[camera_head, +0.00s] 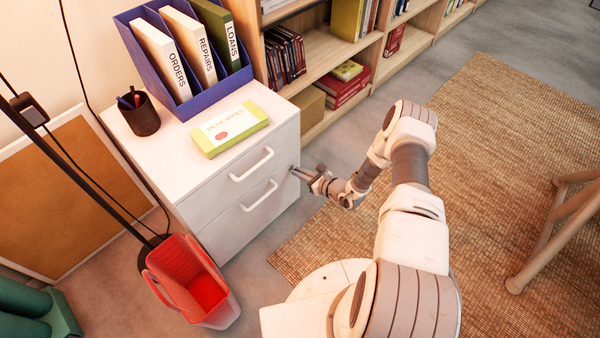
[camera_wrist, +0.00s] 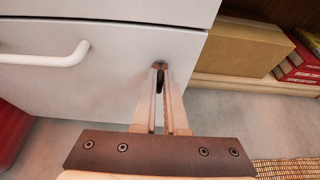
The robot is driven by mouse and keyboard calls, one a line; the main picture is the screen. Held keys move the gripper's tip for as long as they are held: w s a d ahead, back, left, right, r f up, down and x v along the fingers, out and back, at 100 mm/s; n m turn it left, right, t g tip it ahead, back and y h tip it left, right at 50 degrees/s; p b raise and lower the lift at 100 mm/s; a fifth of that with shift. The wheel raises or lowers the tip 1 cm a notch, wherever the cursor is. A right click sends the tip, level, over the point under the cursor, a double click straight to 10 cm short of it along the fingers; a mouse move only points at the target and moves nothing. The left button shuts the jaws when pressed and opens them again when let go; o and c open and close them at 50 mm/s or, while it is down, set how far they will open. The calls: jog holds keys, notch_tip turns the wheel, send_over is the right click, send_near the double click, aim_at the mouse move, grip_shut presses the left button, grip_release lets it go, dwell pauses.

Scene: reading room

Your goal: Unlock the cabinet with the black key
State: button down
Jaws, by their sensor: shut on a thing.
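The white cabinet (camera_head: 212,203) stands left of my arm, with two drawers and white bar handles; its front also fills the upper left of the wrist view (camera_wrist: 110,95). My gripper (camera_head: 301,173) is at the right side of the cabinet's front. In the wrist view, my gripper (camera_wrist: 160,78) is shut on a small dark piece, the black key (camera_wrist: 160,83), mostly hidden between the fingers. The fingertips meet a small dark round lock (camera_wrist: 159,65) near the front's right edge. I cannot tell how deep the key sits or whether it is turned.
On the cabinet top are a blue file holder (camera_head: 180,88) with binders, a pen cup (camera_head: 140,120) and a yellow-green box (camera_head: 230,128). A red bin (camera_head: 190,280) stands before the cabinet. A wooden bookshelf (camera_head: 330,60) runs behind. A woven rug (camera_head: 490,150) lies right.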

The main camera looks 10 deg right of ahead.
jog(key=shift+d+m, duration=0.1)
jog(key=shift+m, duration=0.2)
jog(key=shift+w+d+f+m+g+y, duration=0.2)
jog(key=shift+m+y, duration=1.05)
jog(key=shift+m, duration=0.9)
jog(key=shift+w+d+f+m+g+y, duration=0.15)
jog(key=shift+f+m+g+y, duration=0.1)
jog(key=shift+m+y, duration=1.45)
jog(key=shift+d+f+m+g+y, duration=0.2)
jog(key=shift+m+y, duration=0.65)
jog(key=shift+m, duration=1.7)
jog(key=c, duration=1)
grip_release()
jog(key=shift+o, duration=0.2)
